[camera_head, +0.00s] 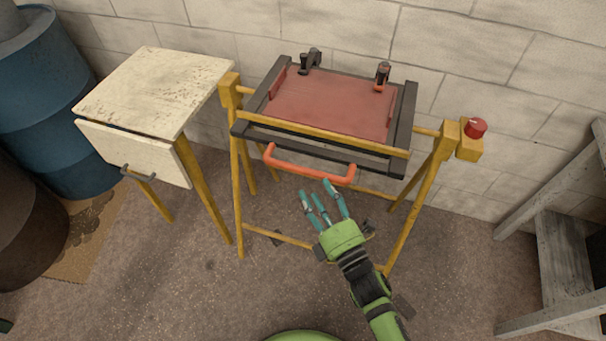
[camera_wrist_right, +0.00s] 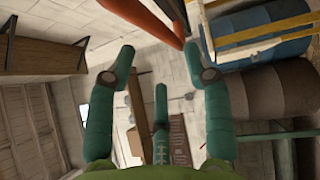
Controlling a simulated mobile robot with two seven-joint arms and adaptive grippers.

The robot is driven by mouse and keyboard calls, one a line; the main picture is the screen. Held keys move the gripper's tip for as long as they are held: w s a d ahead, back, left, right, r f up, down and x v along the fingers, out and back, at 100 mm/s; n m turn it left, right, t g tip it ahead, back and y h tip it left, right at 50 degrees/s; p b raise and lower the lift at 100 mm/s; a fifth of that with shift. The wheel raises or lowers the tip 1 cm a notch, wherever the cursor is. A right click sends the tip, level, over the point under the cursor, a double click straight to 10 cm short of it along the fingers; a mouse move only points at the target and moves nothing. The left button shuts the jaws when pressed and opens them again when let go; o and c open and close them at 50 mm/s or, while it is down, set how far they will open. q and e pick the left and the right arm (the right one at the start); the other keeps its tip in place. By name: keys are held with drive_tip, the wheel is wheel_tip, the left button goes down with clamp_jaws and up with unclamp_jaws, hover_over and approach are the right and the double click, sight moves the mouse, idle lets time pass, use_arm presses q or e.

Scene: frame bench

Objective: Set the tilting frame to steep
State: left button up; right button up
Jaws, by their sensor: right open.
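The tilting frame (camera_head: 408,118) is a dark frame around a red panel, held between yellow legs. It leans only slightly, with the panel facing mostly up. An orange handle (camera_head: 308,169) runs along its front edge; it also shows at the top of the right wrist view (camera_wrist_right: 140,18). A red knob (camera_head: 476,127) sits on the yellow post at the right. My right gripper (camera_head: 325,196) is open and empty, just below and in front of the handle's right part, apart from it as far as I can tell. My left gripper is in neither view.
A cream side table (camera_head: 150,90) with a drawer stands left of the frame. Blue and brown barrels (camera_head: 45,110) stand at the far left. A grey wooden rack (camera_head: 565,250) is at the right. A brick wall is close behind; the floor in front is mostly clear.

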sight(304, 172)
drive_tip(key=x, duration=0.4)
drive_tip(key=shift+d+f+p, duration=0.1)
drive_tip(key=shift+f+p, duration=0.05)
drive_tip(key=shift+p, duration=0.15)
drive_tip(key=x, duration=0.3)
drive_tip(key=shift+w+p, duration=0.35)
drive_tip(key=shift+w+a, duration=0.15)
drive_tip(key=shift+a, duration=0.15)
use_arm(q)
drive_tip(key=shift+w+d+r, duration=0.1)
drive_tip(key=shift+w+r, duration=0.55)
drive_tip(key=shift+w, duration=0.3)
use_arm(e)
clamp_jaws()
